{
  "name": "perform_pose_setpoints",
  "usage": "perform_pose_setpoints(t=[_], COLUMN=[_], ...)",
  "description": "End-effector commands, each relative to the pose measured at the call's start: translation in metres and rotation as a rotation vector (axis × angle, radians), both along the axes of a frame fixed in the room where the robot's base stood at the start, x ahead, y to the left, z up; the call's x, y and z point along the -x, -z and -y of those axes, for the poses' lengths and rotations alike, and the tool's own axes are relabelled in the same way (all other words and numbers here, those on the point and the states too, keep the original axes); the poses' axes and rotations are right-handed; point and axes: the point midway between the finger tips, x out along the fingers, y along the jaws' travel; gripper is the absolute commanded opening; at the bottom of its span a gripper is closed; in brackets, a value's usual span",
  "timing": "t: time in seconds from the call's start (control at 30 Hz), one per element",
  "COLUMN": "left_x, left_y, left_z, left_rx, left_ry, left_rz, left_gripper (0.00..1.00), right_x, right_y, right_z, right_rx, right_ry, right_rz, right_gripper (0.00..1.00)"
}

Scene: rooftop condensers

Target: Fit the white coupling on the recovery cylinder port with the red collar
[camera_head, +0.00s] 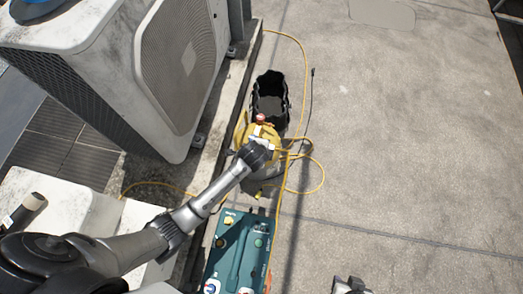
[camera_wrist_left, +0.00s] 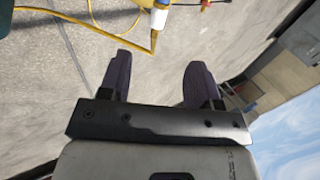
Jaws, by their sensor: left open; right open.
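The yellow recovery cylinder (camera_head: 243,128) stands beyond my left arm, with a red collar (camera_head: 260,118) on its top. My left wrist covers part of the cylinder. My left gripper (camera_wrist_left: 160,62) is open and empty in the left wrist view. Beyond its fingertips, a white coupling (camera_wrist_left: 158,18) sits on the end of a yellow hose (camera_wrist_left: 130,45), apart from the fingers. A small red part also shows in that view (camera_wrist_left: 205,4), at the top edge. My right gripper (camera_head: 350,286) is only partly in view at the bottom edge of the head view.
A black open bag (camera_head: 270,88) stands behind the cylinder. A teal machine (camera_head: 236,255) stands in front of it. Yellow hose (camera_head: 322,180) loops on the concrete to the right. A large condenser (camera_head: 178,60) stands at the left. The roof at the right is clear.

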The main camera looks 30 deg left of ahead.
Motion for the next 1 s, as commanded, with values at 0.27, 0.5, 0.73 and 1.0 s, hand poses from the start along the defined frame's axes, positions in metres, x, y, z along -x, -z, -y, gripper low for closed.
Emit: perform_pose_setpoints(t=[0.27,0.5,0.73,1.0], left_x=[-0.011,-0.031,-0.05,-0.064], left_y=[0.026,0.064,0.097,0.12], left_z=[-0.001,-0.005,-0.009,-0.012], left_rx=[-0.036,-0.034,-0.034,-0.034], left_ry=[0.052,0.051,0.051,0.05], left_rz=[-0.008,-0.008,-0.008,-0.008], left_gripper=[0.57,0.57,0.57,0.57], right_x=[-0.004,-0.004,-0.004,-0.004], right_y=[0.012,0.04,0.064,0.082], right_z=[0.0,-0.002,-0.003,-0.003], right_rx=[0.0,-0.006,-0.011,-0.012], right_ry=[-0.001,0.004,0.007,0.007], right_rz=[0.012,0.012,0.012,0.01], right_gripper=[0.43,0.43,0.43,0.43])
